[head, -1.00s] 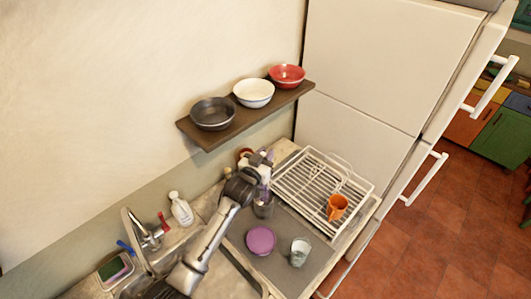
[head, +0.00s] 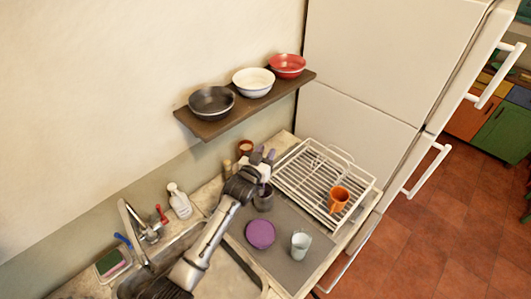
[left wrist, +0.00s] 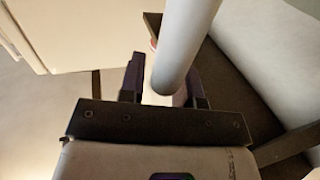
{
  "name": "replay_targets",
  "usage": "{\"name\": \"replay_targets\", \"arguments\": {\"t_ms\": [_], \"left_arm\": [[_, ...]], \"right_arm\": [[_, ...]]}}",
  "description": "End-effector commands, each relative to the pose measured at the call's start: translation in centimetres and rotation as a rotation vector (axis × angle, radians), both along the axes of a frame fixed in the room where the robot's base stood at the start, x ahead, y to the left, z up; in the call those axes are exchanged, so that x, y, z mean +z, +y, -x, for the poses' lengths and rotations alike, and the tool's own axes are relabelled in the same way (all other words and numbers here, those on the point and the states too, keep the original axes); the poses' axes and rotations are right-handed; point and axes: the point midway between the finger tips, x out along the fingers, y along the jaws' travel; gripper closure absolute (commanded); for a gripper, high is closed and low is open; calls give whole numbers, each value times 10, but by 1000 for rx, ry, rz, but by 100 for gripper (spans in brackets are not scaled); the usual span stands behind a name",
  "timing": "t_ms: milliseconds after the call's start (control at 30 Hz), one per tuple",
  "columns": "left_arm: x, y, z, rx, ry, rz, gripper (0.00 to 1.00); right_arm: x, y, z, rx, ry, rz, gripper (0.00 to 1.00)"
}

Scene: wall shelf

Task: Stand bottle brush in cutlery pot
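The grey cutlery pot (head: 264,203) stands on the counter mat in the head view, just below and in front of my left gripper (head: 264,155). Something purple shows at the pot's mouth; I cannot tell what it is. In the left wrist view, a pale rounded cylinder, apparently the bottle brush (left wrist: 186,40), runs down from the top edge between the two dark fingers of the left gripper (left wrist: 166,85). The fingers flank it closely; the contact itself is hidden. In the head view the brush is too small to make out clearly. My right gripper is not in view.
A white dish rack (head: 318,185) with an orange mug (head: 339,199) stands to the right. A purple lid-like disc (head: 260,234) and a pale cup (head: 300,245) are in front. The wall shelf (head: 235,120) with bowls hangs above. The sink and tap (head: 140,228) lie left.

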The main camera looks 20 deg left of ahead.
Motion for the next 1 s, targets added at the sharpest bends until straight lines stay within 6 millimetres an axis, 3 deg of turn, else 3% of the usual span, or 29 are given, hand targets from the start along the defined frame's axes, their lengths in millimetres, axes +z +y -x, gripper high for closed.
{"name": "replay_targets", "arguments": {"t_ms": [200,567,1000], "left_arm": [[0,0,0,0,0,0,50],[-1,1,7,0,2,0,50],[-2,10,81,0,0,-1,50]], "right_arm": [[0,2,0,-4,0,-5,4],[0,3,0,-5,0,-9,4],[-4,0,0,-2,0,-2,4]]}}
